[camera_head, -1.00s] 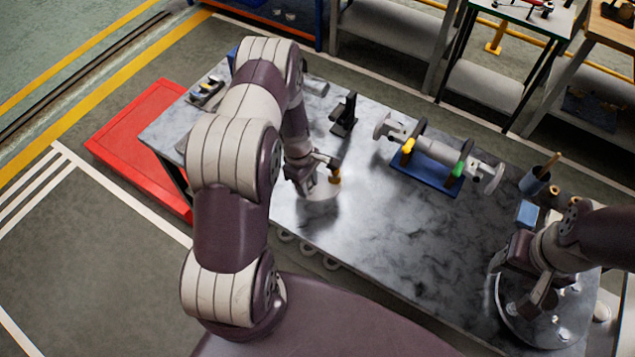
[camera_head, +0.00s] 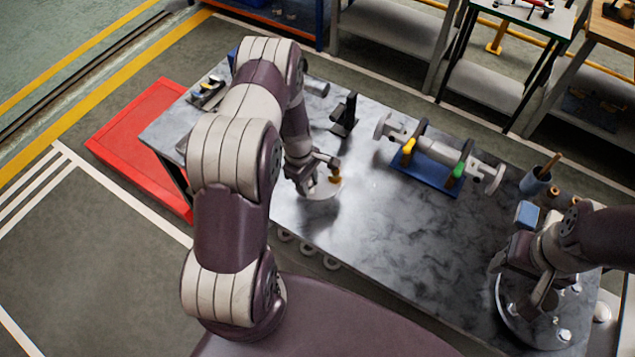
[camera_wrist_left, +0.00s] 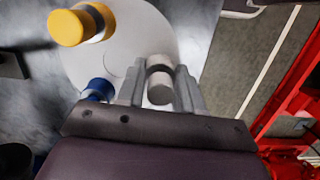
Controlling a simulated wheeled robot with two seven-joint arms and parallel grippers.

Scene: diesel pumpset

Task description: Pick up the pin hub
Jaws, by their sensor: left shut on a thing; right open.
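My left gripper (camera_head: 316,182) is over a pale round plate (camera_head: 318,193) on the table. In the left wrist view the left gripper (camera_wrist_left: 160,80) is shut on a grey cylinder (camera_wrist_left: 160,90) with a dark band. I cannot tell for sure that this cylinder is the pin hub, nor whether it touches the plate (camera_wrist_left: 115,60). A yellow-capped piece (camera_wrist_left: 78,26) and a blue piece (camera_wrist_left: 98,88) are beside it on the plate. My right gripper (camera_head: 535,293) is open, over a grey disc (camera_head: 540,335) at the table's right end.
A blue stand (camera_head: 425,178) carries a long grey shaft assembly (camera_head: 440,150) at the back. A black upright bracket (camera_head: 345,118) stands left of it. A blue block (camera_head: 527,212) and a cup (camera_head: 535,180) are at the right. The front middle of the table (camera_head: 395,240) is clear.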

